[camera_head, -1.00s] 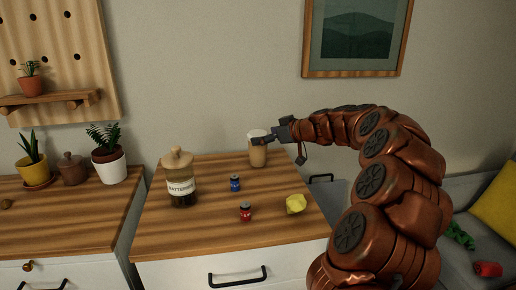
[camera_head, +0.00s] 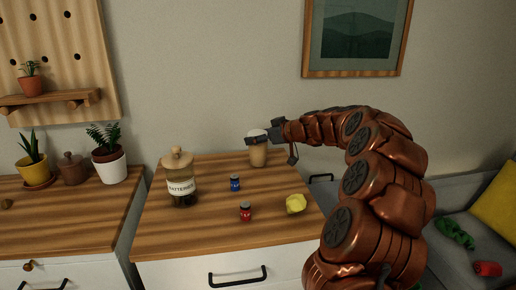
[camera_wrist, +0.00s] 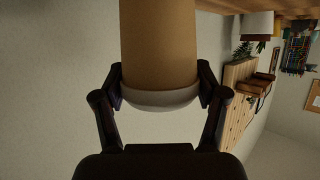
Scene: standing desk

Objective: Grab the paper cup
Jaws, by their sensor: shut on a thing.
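The paper cup (camera_head: 258,157) is tan with a pale top and stands upright at the back of the wooden desktop, near the wall. My gripper (camera_head: 256,140) reaches it from the right, with its fingers around the upper part of the cup. In the wrist view the cup (camera_wrist: 158,45) appears upside down, with its pale lid between the two dark fingers of my gripper (camera_wrist: 160,88). The fingers press on both sides of it near the lid. The far side of the cup is hidden.
A glass jar labelled for batteries (camera_head: 181,180) stands at the desktop's left. The desktop's (camera_head: 200,235) front left is clear.

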